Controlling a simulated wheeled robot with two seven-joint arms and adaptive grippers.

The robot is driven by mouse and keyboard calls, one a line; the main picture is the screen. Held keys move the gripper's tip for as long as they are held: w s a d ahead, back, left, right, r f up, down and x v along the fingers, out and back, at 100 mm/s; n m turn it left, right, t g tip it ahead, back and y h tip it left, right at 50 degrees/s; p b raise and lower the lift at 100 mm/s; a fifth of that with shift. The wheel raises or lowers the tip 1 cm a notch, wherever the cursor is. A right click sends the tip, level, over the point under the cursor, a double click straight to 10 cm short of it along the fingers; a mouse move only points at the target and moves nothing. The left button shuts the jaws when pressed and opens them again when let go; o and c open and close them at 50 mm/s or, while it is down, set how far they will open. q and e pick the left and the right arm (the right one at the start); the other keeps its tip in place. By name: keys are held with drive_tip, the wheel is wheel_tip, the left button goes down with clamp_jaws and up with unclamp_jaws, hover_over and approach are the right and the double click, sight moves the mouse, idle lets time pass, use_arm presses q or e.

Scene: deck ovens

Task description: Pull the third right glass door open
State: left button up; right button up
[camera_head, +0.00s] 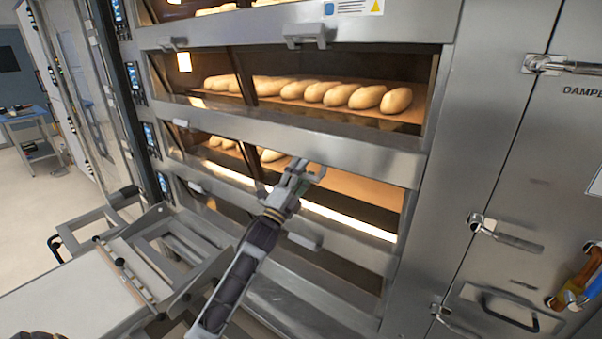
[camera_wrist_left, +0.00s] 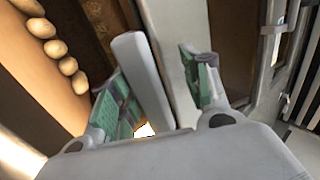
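The third right glass door (camera_head: 361,190) is on the lit deck below the row of loaves in the head view. It looks shut, with a lit interior behind it. Its pale handle (camera_head: 316,168) sticks out by the door's upper frame. My left gripper (camera_head: 299,174) is at this handle, its arm rising from below. In the left wrist view, the grey handle bar (camera_wrist_left: 141,75) lies between the green-padded fingers of my left gripper (camera_wrist_left: 158,92). The fingers are apart; the bar is close to the left finger, with a gap to the right one. My right gripper is not in view.
Above is another deck with several loaves (camera_head: 330,93) and a handle (camera_head: 305,35). Below is a lower handle (camera_head: 305,241). A metal loading frame (camera_head: 150,245) stands at the lower left. A steel cabinet with latches (camera_head: 505,235) is on the right.

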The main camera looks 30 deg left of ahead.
use_arm(q)
drive_tip(key=shift+s+f, duration=0.3)
drive_tip(key=shift+s, duration=0.05)
drive_tip(key=v, duration=1.1)
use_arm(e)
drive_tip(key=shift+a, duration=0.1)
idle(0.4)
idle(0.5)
use_arm(q)
drive_tip(key=shift+s+f, duration=0.1)
drive_tip(key=shift+s, duration=0.05)
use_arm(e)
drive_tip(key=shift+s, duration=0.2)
